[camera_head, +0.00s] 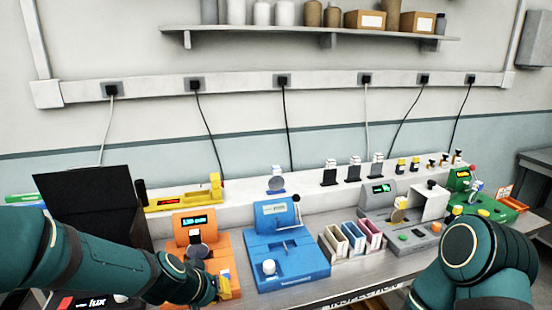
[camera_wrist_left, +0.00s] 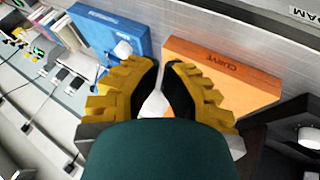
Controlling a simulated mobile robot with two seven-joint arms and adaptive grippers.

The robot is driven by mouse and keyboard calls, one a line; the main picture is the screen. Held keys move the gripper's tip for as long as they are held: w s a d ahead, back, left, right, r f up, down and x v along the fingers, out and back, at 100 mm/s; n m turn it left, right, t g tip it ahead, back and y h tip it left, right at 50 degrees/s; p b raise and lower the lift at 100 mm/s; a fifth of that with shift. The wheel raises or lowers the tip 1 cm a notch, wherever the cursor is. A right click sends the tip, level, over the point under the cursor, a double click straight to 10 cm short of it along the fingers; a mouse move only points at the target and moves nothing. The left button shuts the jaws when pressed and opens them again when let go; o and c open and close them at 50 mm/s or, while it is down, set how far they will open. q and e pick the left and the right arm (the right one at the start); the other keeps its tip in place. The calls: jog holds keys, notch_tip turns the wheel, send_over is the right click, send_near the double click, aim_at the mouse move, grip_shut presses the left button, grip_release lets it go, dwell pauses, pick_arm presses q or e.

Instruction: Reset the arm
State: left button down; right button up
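My left arm comes in from the left in the head view, and its yellow-fingered gripper (camera_head: 222,287) is low beside the front of the orange instrument (camera_head: 192,226). In the left wrist view the two ridged yellow fingers of the gripper (camera_wrist_left: 164,72) stand a narrow gap apart, with a pale surface visible between them and no held object that I can make out. The orange instrument (camera_wrist_left: 225,75) and the blue instrument (camera_wrist_left: 105,30) lie beyond the fingertips. My right arm (camera_head: 478,262) shows at the lower right in the head view; its gripper is out of view.
A blue instrument (camera_head: 280,245), cuvette boxes (camera_head: 350,240), a grey instrument (camera_head: 408,232) and a green instrument (camera_head: 490,205) line the bench. A black open lid (camera_head: 90,205) stands at the left. A shelf (camera_head: 300,34) hangs above. Bare bench is narrow at the front.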

pick_arm(q)
jog(key=s+d+f+g, duration=0.1)
jog(key=s+f+g, duration=0.1)
jog(key=s+f, duration=0.6)
jog(key=s+d+f+g, duration=0.2)
jog(key=s+f, duration=0.6)
jog(key=f, duration=0.8)
jog(key=shift+s, duration=0.4)
pick_arm(e)
jog(key=shift+s, duration=0.3)
pick_arm(q)
jog(key=shift+d+r, duration=0.1)
